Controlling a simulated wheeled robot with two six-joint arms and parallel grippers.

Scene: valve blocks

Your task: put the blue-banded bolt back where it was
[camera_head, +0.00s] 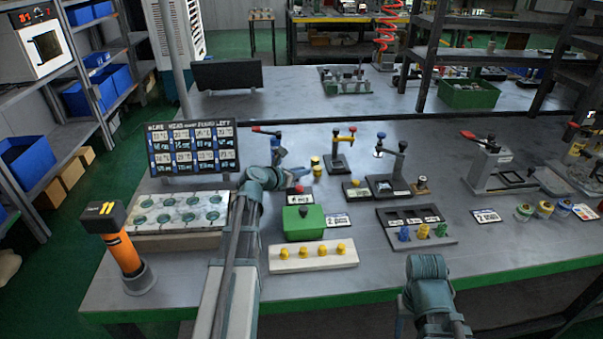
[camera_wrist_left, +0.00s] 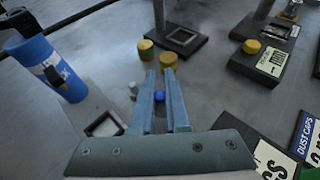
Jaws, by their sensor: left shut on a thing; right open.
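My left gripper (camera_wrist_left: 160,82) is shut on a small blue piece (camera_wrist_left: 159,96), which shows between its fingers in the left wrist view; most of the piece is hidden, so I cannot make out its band. In the head view this gripper (camera_head: 298,189) is above the table, behind the green box. A dark rack (camera_head: 448,240) with three labelled sections holds small blue (camera_head: 403,233) and yellow (camera_head: 423,231) pieces along its front. A pale block (camera_head: 283,265) carries several yellow pieces. My right arm shows at the bottom of the head view, but its fingertips do not.
A green box (camera_head: 303,223) stands between the gripper and the pale block. Yellow round pieces (camera_wrist_left: 145,50) and a blue cylinder (camera_wrist_left: 45,68) stand near the left fingers. A pale tray with round recesses (camera_head: 180,212) is left of my left arm.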

